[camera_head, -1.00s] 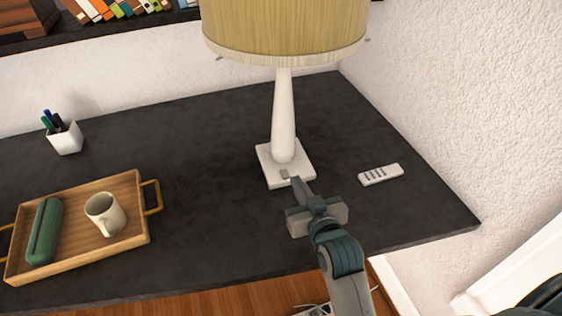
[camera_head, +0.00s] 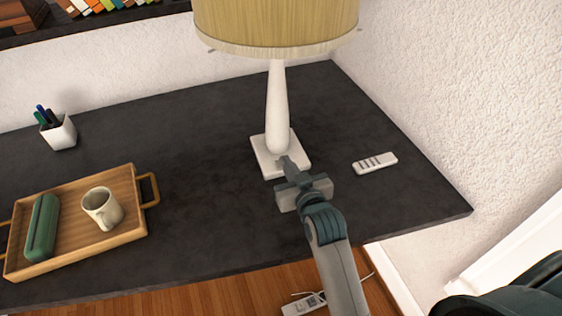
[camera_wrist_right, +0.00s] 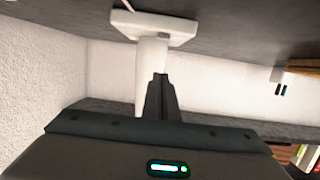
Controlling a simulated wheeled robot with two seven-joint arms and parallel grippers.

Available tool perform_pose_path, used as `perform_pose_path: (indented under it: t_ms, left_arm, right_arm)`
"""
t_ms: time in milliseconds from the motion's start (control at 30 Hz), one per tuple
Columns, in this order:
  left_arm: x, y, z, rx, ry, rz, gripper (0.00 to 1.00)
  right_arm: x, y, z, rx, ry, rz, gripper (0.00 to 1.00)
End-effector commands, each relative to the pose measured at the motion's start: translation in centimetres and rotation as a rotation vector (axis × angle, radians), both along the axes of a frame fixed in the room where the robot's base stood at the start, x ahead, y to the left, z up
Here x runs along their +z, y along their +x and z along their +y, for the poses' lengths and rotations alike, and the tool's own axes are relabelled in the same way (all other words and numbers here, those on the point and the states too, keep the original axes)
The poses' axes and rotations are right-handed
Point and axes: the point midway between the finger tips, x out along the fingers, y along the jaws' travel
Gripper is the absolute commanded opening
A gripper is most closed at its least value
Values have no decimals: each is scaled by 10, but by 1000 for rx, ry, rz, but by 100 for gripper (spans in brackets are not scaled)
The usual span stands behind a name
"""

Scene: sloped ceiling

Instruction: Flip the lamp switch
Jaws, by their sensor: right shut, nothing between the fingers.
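The lamp has a yellow-beige shade (camera_head: 277,22), a white stem (camera_head: 278,105) and a square white base (camera_head: 264,160) on the dark desk. My right gripper (camera_head: 289,164) is shut and empty, its fingertips at the front of the base, over or touching the small grey switch area. The fingers mostly hide the switch, so its position cannot be told. In the right wrist view, which looks upside down, the closed fingers (camera_wrist_right: 160,82) point toward the lamp base (camera_wrist_right: 155,27) and stem (camera_wrist_right: 149,70). My left gripper is not in view.
A white remote (camera_head: 375,163) lies right of the lamp. A wooden tray (camera_head: 118,238) with a mug (camera_head: 102,208) and green case (camera_head: 41,227) is at left, with a pen cup (camera_head: 58,132) behind. The desk between tray and lamp is clear. A power strip (camera_head: 303,305) lies below.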

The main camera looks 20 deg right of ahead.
Motion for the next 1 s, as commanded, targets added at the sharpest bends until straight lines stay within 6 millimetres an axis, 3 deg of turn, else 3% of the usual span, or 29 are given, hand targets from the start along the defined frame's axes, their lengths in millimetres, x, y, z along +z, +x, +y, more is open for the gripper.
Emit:
perform_pose_path:
  t_ms: [300, 400, 700, 1000]
  left_arm:
    - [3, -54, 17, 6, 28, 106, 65]
    - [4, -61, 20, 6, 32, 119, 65]
    - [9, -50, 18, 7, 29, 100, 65]
    - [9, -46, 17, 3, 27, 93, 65]
  right_arm:
    - [-11, 55, -1, 0, 0, 0, 0]
    - [-28, 54, -1, -1, 0, 4, 0]
    - [-52, 54, -1, 0, 0, 1, 0]
    - [-53, 54, -1, 0, 0, 0, 0]
